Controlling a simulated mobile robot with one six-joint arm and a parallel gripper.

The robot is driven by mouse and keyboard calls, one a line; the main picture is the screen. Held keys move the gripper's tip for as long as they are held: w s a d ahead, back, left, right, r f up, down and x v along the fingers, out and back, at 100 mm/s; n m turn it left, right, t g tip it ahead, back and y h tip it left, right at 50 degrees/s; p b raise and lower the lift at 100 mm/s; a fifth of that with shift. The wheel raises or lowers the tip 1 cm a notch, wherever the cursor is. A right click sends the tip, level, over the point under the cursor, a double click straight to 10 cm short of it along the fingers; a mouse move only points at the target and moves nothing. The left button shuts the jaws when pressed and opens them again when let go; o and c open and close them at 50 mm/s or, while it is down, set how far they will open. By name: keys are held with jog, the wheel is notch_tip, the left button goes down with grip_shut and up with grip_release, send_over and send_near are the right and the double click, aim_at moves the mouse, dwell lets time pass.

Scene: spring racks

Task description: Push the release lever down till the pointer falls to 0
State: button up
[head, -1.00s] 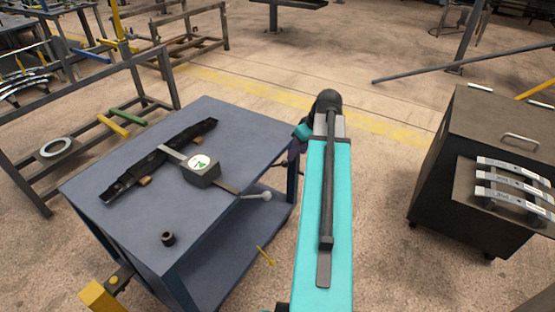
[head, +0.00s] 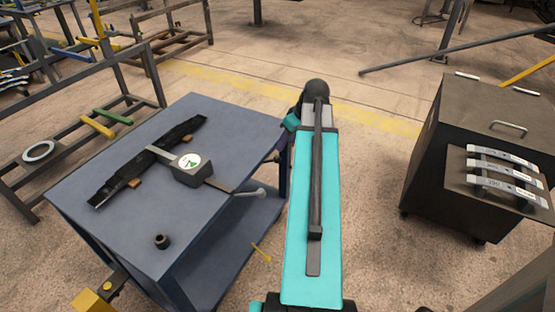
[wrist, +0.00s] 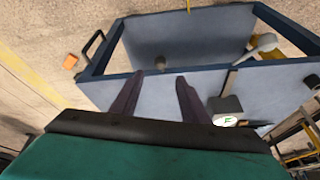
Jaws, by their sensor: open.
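The gauge box (head: 190,174), dark with a white round dial (head: 188,161), sits on the blue-grey table. The dial has a green patch; its pointer is too small to read. The release lever (head: 247,193) sticks out past the table's right edge and ends in a pale grey knob. In the wrist view the gauge box (wrist: 225,105) is right of my fingers, and the lever knob (wrist: 266,42) is to the upper right. My gripper (wrist: 160,75) is open and empty, with two dark purple fingers, apart from the lever. In the head view my arm mostly hides it.
A black spring bar (head: 150,160) lies across the table (head: 110,225) on small wooden blocks. A small dark cylinder (head: 161,241) stands near the front. A dark cabinet (head: 430,150) with several labelled strips is at the right. Open floor lies between table and cabinet.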

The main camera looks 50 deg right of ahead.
aim_at(278, 157)
jog(key=shift+p+x, duration=0.55)
jog(key=shift+x, duration=5.8)
jog(key=shift+s, duration=0.1)
jog(key=shift+c, duration=0.3)
grip_shut()
